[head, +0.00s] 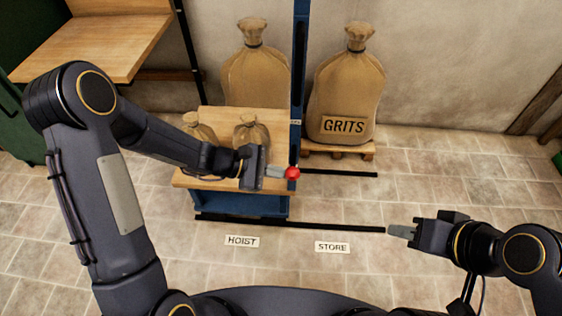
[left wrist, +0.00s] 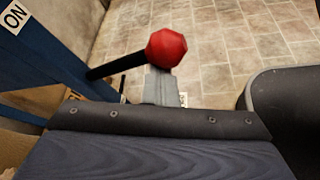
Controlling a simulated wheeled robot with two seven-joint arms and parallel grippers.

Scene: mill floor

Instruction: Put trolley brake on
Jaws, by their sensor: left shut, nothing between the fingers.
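A red ball knob (head: 292,173) sits on the end of a short black lever (left wrist: 118,65), which runs to the blue post (head: 299,75). The knob also shows in the left wrist view (left wrist: 166,49). A white "ON" plate (left wrist: 14,17) is on the blue post there. The trolley, with a wooden deck (head: 225,183) and blue base, stands left of the post. My left gripper (head: 280,172) is shut and empty, its fingertips right at the knob; whether they touch it I cannot tell. My right gripper (head: 398,231) is at the right, away from the lever; its finger gap is hidden.
Small sacks (head: 251,134) stand on the deck. A large "GRITS" sack (head: 342,90) stands on a pallet behind the post, another sack (head: 256,70) left of it. Black floor rails (head: 340,227) run by the "HOIST" (head: 242,241) and "STORE" (head: 332,247) plates. A wooden table (head: 95,40) is upper left.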

